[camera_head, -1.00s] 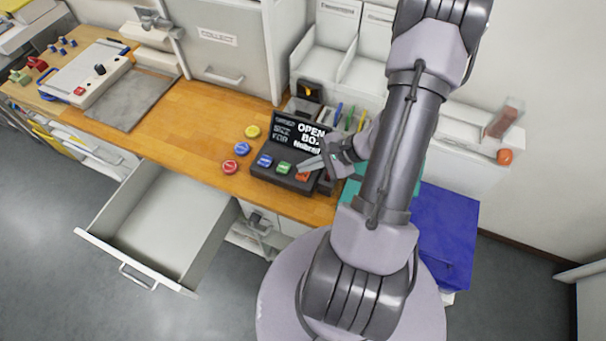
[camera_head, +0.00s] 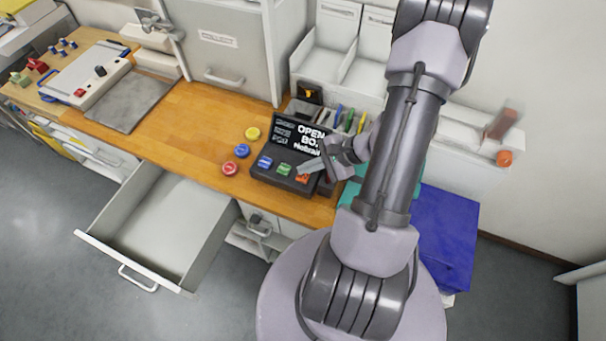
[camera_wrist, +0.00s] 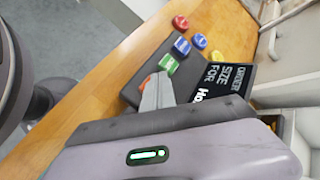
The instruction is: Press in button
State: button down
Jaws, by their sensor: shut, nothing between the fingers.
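In the wrist view the shut fingers (camera_wrist: 155,90) cover most of that button (camera_wrist: 147,82), and the green button (camera_wrist: 169,65) shows beyond. Whether the fingers touch the button or it is pushed down, I cannot tell.
Loose yellow (camera_head: 252,133), blue (camera_head: 242,151) and red (camera_head: 230,168) round pieces lie left of the console. An open, empty-looking drawer (camera_head: 165,215) juts out at the front left. Pens stand behind the screen. The counter's middle (camera_head: 190,125) is clear.

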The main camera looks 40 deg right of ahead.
aim_at(307, 176)
dwell(0.8)
jog(key=shift+f+b, duration=0.45)
jog(key=shift+b, duration=0.3)
jog(key=shift+f+b, duration=0.5)
jog(key=shift+b, duration=0.15)
dwell(0.3)
jog(key=shift+r, duration=0.1)
jog(key=shift+r+p, duration=0.5)
jog(key=shift+r, duration=0.35)
jog(key=shift+r+p, duration=1.55)
jog(key=shift+r, duration=1.05)
jog(key=shift+f, duration=0.1)
